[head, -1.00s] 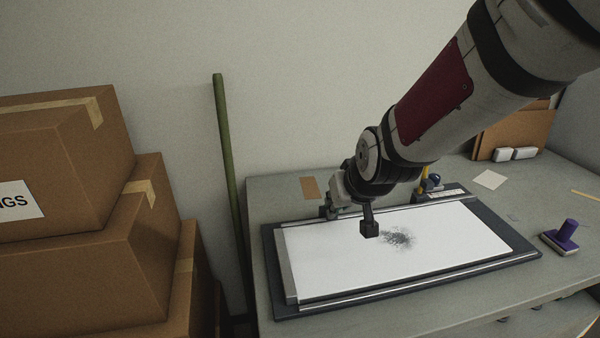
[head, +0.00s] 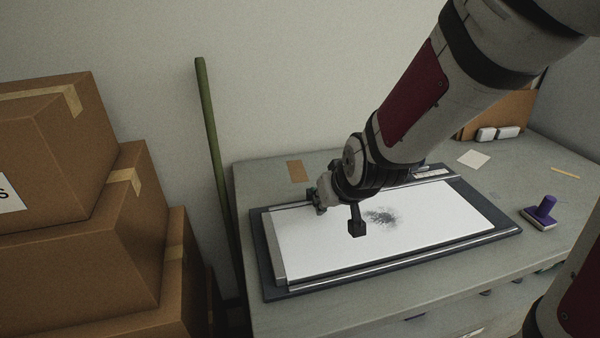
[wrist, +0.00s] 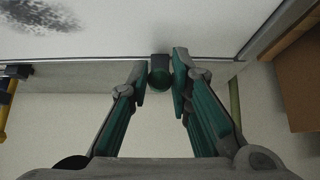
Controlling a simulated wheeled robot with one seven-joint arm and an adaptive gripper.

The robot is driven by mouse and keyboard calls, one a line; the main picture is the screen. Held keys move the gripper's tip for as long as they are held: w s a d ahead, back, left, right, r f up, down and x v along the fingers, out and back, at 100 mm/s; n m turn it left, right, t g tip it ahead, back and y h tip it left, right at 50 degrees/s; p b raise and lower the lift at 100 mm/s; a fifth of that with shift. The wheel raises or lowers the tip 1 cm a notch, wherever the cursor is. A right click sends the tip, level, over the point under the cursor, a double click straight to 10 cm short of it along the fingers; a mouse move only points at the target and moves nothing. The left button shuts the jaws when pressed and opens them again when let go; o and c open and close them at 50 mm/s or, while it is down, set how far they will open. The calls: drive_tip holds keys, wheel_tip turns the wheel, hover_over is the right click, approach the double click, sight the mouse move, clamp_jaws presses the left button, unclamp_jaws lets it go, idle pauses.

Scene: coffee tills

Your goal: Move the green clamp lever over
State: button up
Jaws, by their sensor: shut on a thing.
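The green clamp lever shows in the wrist view as a dark green round knob (wrist: 160,70) at the edge of a white sheet (wrist: 130,30). My gripper (wrist: 161,78) has its two green-lined fingers on either side of the knob and is shut on it. In the head view my gripper (head: 318,201) is at the far edge of the board (head: 275,290), towards its left end. The lever cannot be made out there behind the gripper.
A yellow lever (wrist: 8,98) is at the left of the wrist view. A purple-handled stamp (head: 541,212) stands right of the board. Stacked cardboard boxes (head: 85,215) and a green pole (head: 210,130) are at the left.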

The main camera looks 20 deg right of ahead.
drive_tip(key=shift+s+f, duration=0.3)
drive_tip(key=shift+f, duration=0.55)
drive_tip(key=o, duration=0.9)
drive_tip(key=shift+r, duration=0.1)
